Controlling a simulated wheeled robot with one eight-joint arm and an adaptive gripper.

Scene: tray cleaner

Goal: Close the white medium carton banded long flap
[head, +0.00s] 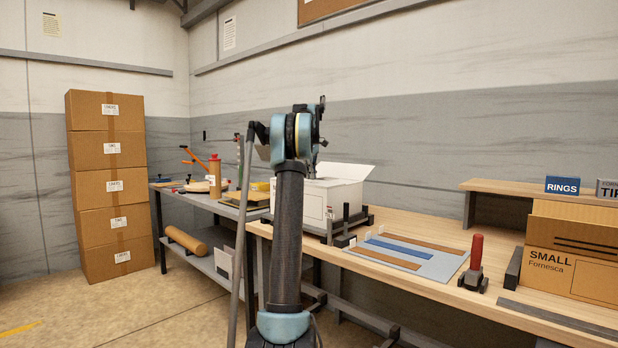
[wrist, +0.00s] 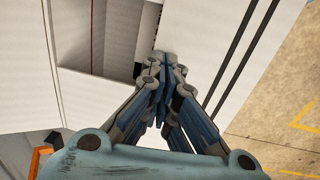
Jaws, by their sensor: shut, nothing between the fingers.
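In the wrist view, a white panel with two dark bands (wrist: 198,48), apparently the banded long flap, slopes across the right of my fingers. A dark gap into the carton (wrist: 150,40) shows left of it. My gripper (wrist: 163,62) is shut and empty, its fingertips over the edge between gap and panel; contact cannot be told. In the head view my arm hides the fingertips.
A dark frame (head: 347,221) borders the carton's right side. A mat with blue and brown strips (head: 405,250), a red-handled tool (head: 475,263) and a SMALL carton (head: 565,270) lie farther right. Tools and a brown bottle (head: 214,176) crowd the left bench. Stacked boxes (head: 112,185) stand at left.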

